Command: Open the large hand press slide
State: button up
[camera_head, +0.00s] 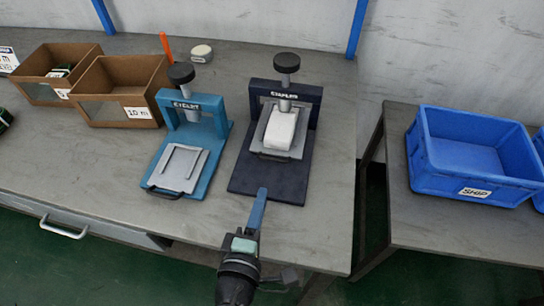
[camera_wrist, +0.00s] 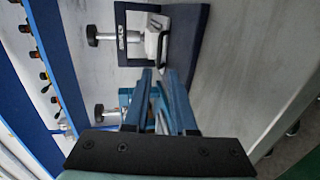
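The large hand press (camera_head: 268,180) is dark navy with a black knob on top. Its grey slide (camera_head: 296,148) is in under the plunger and bears a white block (camera_head: 280,130). In the wrist view the press frame (camera_wrist: 136,20), the white block (camera_wrist: 153,40) and a dark handle at the slide's front (camera_wrist: 162,48) show beyond my fingers. My gripper (camera_head: 262,192) is over the front edge of the press base, short of the slide. In the wrist view its blue fingers (camera_wrist: 159,72) are apart with nothing seen between them.
A smaller teal press (camera_head: 221,142) with an empty grey slide (camera_head: 178,168) stands at left. Cardboard boxes (camera_head: 90,108), an orange item (camera_head: 166,46) and a small pale device (camera_head: 201,53) are farther back. A blue crate (camera_head: 430,165) sits on the right table. The bench front is clear.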

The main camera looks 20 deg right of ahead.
aim_at(272, 172)
jog(key=x, duration=1.1)
jog(key=shift+w+d+f, duration=0.1)
jog(key=shift+w+d, duration=0.15)
jog(key=shift+w, duration=0.1)
grip_shut()
dwell(0.8)
